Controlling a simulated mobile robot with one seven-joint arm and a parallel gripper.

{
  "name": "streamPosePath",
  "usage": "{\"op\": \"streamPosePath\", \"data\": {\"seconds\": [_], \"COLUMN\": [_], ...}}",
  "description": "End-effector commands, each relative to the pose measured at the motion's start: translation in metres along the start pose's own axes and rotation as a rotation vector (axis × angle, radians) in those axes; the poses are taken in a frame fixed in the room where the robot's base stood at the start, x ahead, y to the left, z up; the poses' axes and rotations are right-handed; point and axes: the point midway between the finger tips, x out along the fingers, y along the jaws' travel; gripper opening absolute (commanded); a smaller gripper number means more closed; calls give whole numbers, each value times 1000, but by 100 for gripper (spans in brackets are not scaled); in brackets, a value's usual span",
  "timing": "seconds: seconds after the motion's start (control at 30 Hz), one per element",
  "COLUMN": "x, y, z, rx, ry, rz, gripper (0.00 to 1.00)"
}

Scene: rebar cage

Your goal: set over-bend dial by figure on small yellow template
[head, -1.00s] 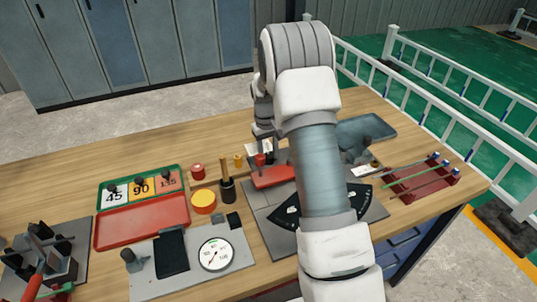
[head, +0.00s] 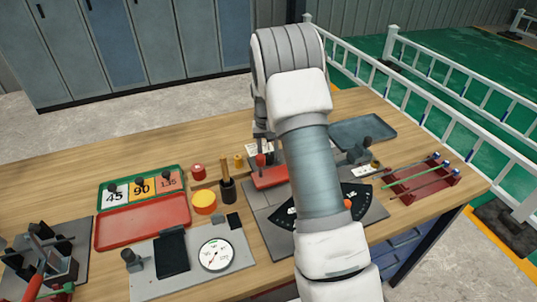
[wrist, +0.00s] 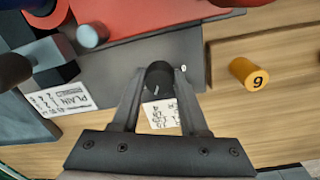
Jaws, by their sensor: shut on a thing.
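The over-bend dial is a small black knob (wrist: 158,75) at the edge of a grey plate. In the wrist view it sits between the fingertips of my gripper (wrist: 160,80), which is shut on it. A light tick shows on the knob's top. A white card with small figures (wrist: 162,115) lies beside it, partly hidden by a finger. The small yellow template (wrist: 250,75) is a short cylinder lying to the right, with one dark figure that looks like a 6 or a 9. It also shows in the head view (head: 239,160). My arm hides much of the plate there.
A red block (head: 270,177) and a black scale plate (head: 355,197) are near my arm. A larger yellow disc (head: 204,201), a red cylinder (head: 198,171) and a tool cup (head: 227,190) stand left. A red rack with rods (head: 425,182) is right. Back-left wood is clear.

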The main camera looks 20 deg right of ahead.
Motion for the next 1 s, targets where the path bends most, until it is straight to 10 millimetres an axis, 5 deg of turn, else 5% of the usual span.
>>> {"op": "streamPosePath", "data": {"seconds": [0.13, 0.17, 0.33, 0.7, 1.0], "x": [-1, -1, 0, -6, -66], "y": [0, 0, 0, 0, 0], "z": [0, 0, 0, 0, -1], "rx": [-1, -1, -2, -2, -2], "ry": [2, 2, 1, 2, 6], "rz": [0, 0, 0, 0, -1], "gripper": [0, 45, 74, 74, 74]}}
